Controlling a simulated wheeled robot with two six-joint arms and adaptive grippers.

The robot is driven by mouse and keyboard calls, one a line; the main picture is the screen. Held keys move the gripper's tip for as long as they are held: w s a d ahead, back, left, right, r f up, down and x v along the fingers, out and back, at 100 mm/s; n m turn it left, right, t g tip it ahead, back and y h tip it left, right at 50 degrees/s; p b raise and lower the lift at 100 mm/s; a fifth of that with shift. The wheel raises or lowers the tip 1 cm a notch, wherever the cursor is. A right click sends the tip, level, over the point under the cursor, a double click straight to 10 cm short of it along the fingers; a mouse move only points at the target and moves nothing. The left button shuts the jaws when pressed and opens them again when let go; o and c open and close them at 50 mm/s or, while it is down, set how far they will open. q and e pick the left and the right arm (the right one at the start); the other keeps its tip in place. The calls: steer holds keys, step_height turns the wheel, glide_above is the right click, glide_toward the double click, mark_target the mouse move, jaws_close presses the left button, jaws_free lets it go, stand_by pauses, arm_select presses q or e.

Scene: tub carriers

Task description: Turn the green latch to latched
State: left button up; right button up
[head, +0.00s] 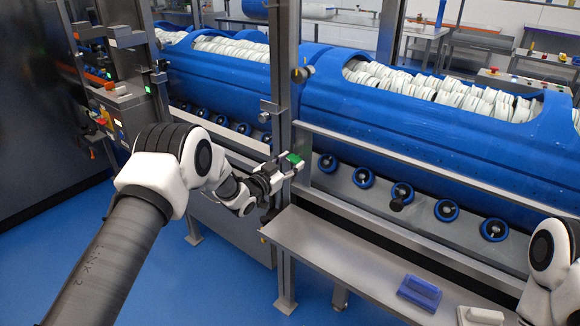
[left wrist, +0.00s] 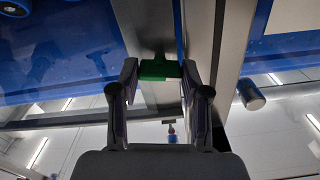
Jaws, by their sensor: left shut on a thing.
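The green latch (head: 294,158) is on the grey metal post in the middle of the head view. My left gripper (head: 282,170) reaches it from the left and is shut on it. In the left wrist view the green latch (left wrist: 154,71) sits between the two dark fingertips, against the metal post. The fingers partly hide its sides. I cannot tell from these frames whether it stands at latched. My right arm shows at the right edge of the head view, but its gripper is out of view.
Blue tubs (head: 430,130) full of white items lie behind the post, above a row of blue-rimmed rollers (head: 402,192). A metal shelf (head: 330,255) in front holds a blue block (head: 420,291) and a white block (head: 481,316). A control box (head: 118,105) stands at left.

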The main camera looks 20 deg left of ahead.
arm_select(q)
steer(key=shift+m+b, duration=5.35)
steer(key=shift+m, duration=2.45)
steer(key=o, duration=1.1)
steer(key=shift+d, duration=0.1)
steer(key=shift+o, duration=0.2)
steer(key=v, duration=1.2)
